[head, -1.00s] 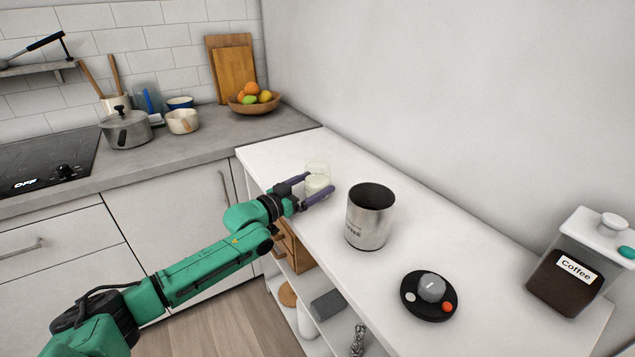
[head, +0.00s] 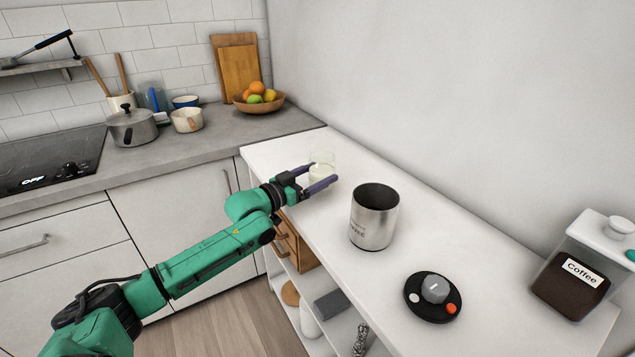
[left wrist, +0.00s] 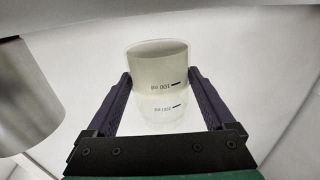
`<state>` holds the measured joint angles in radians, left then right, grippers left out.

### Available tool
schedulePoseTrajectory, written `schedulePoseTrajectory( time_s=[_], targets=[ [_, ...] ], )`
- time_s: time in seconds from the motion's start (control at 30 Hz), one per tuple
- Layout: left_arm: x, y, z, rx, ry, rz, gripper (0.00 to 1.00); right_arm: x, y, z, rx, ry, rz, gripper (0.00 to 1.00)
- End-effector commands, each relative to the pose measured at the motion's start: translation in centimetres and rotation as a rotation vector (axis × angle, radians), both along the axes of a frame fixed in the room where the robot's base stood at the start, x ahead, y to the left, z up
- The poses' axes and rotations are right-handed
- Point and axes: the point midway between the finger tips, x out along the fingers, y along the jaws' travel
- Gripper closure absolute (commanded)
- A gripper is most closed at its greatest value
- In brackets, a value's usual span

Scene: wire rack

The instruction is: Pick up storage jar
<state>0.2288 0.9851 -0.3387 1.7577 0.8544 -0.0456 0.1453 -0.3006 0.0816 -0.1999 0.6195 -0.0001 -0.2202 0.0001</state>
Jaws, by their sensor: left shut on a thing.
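A small clear jar (head: 321,169) with a pale, milky lower part is at the far end of the white shelf top. In the left wrist view the jar (left wrist: 160,85) is centred, with printed measuring marks that appear upside down. My left gripper (head: 322,177) is shut on its sides, one purple finger on each side, as the left wrist view (left wrist: 163,100) also shows. The jar appears slightly above the shelf top. A lidded coffee jar (head: 572,283) with dark contents and a white lid stands at the right, away from the gripper. My right gripper is not in view.
A steel coffee canister (head: 374,222) stands right of the held jar. A black round dial (head: 433,298) lies nearer on the white shelf top (head: 480,240). A wall runs along its back. A grey counter with a pot (head: 133,127) and fruit bowl (head: 258,105) is beyond.

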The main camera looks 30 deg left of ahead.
Motion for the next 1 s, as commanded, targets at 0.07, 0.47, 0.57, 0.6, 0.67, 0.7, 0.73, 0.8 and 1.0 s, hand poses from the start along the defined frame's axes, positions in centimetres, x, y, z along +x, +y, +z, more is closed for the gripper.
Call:
schedulePoseTrajectory(
  time_s=[0.07, 0.47, 0.57, 0.6, 0.67, 0.7, 0.73, 0.8, 1.0],
  targets=[
    [0.0, 0.0, 1.4, 0.001, -0.004, -0.001, 0.85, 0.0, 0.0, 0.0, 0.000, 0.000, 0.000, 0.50],
    [0.0, 0.0, 8.4, 0.001, -0.006, 0.000, 0.85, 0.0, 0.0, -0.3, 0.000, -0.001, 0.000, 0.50],
    [0.0, 0.0, 10.2, 0.002, -0.006, 0.000, 0.85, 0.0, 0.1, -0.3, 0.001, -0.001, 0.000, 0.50],
    [0.0, 0.0, 10.9, 0.002, -0.007, 0.000, 0.85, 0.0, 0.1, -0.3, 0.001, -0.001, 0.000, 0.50],
    [0.0, 0.0, 11.9, 0.001, -0.006, 0.000, 0.85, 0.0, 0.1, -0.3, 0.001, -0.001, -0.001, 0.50],
    [0.0, 0.0, 12.5, 0.001, -0.006, 0.000, 0.85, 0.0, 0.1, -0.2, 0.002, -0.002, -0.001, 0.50],
    [0.0, 0.0, 13.0, 0.001, -0.007, 0.000, 0.85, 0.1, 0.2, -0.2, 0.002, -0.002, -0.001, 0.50],
    [0.0, 0.0, 13.9, 0.001, -0.006, 0.000, 0.85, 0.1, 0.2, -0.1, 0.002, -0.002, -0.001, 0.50],
    [0.0, 0.0, 15.9, 0.000, -0.004, 0.000, 0.85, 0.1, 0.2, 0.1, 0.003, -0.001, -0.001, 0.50]
  ],
)
